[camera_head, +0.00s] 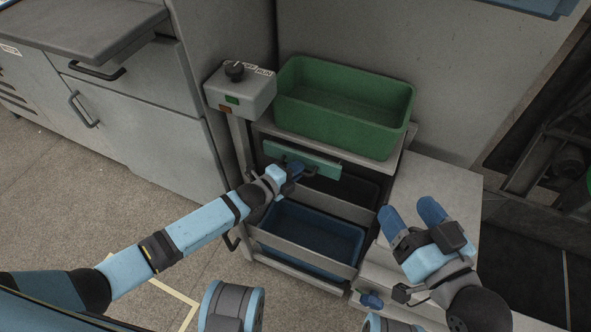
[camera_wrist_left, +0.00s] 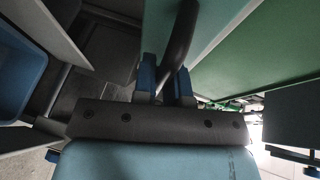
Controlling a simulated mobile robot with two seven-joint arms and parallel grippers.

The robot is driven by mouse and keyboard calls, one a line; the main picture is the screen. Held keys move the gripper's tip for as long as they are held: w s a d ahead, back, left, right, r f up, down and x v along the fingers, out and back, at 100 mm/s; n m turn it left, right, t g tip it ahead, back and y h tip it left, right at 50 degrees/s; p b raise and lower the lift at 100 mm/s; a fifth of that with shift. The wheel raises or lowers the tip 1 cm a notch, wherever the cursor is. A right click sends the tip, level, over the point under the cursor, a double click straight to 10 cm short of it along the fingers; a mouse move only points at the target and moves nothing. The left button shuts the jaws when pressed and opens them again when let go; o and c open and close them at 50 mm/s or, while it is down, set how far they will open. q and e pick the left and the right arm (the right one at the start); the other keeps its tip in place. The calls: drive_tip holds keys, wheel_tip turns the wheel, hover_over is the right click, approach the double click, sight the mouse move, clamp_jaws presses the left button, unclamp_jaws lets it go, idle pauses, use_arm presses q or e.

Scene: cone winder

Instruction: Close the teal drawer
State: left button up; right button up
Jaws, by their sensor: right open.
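The teal drawer (camera_head: 316,163) shows its front panel just below the green bin, in a grey unit. How far it stands out is hard to tell. Its teal face also shows in the left wrist view (camera_wrist_left: 222,22), with a dark curved handle (camera_wrist_left: 182,35) on it. My left gripper (camera_head: 292,171) is at the drawer front. In the left wrist view, its blue fingers (camera_wrist_left: 166,82) lie on both sides of the handle, apparently closed on it. My right gripper (camera_head: 410,222) is open and empty, to the right of the unit.
A green bin (camera_head: 345,78) stands on top of the unit. A control box with a knob (camera_head: 240,90) is on a post at its left. A blue bin (camera_head: 313,236) sits lower down behind a grey rail. A grey cabinet (camera_head: 150,105) stands left. Floor at left is clear.

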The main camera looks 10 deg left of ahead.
sight(301, 160)
use_arm(q)
drive_tip(key=shift+w, duration=0.1)
clamp_jaws()
drive_tip(key=w, duration=0.3)
drive_tip(key=shift+w+d+b, duration=0.25)
drive_tip(key=shift+d+b, duration=0.05)
drive_tip(key=shift+b, duration=0.1)
drive_tip(key=shift+r, duration=0.1)
drive_tip(key=shift+o, duration=2)
unclamp_jaws()
use_arm(e)
drive_tip(key=shift+f, duration=0.25)
drive_tip(key=shift+f, duration=0.1)
use_arm(q)
drive_tip(key=p+v, duration=0.5)
drive_tip(key=v, duration=0.9)
use_arm(e)
wheel_tip(301, 160, up, 7)
drive_tip(key=t, duration=0.2)
drive_tip(key=shift+d+r+m+t, duration=0.2)
drive_tip(key=shift+d+m+t, duration=0.1)
drive_tip(key=shift+t, duration=0.1)
